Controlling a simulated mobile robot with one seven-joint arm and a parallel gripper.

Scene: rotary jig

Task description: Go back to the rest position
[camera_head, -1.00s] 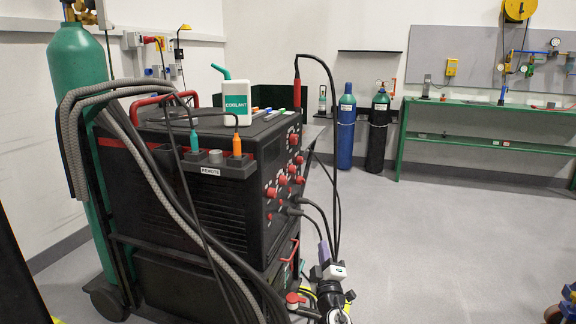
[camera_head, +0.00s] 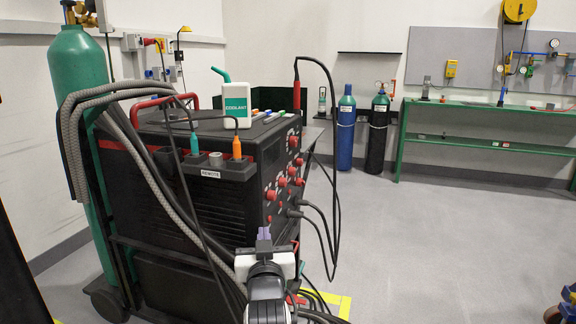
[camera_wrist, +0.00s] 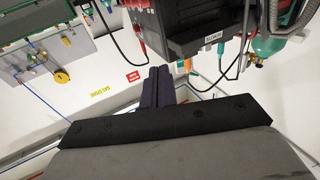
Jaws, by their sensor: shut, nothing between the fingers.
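My gripper (camera_head: 264,234) is in front of the lower front of the black welding machine (camera_head: 190,190) in the head view, with its dark purple fingers pointing up. In the wrist view its fingers (camera_wrist: 155,85) are together with nothing between them. The machine (camera_wrist: 190,22) also shows there, upside down, beyond the fingers. Whether my gripper touches the machine cannot be told from these views.
A green gas cylinder (camera_head: 77,75) stands at left.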

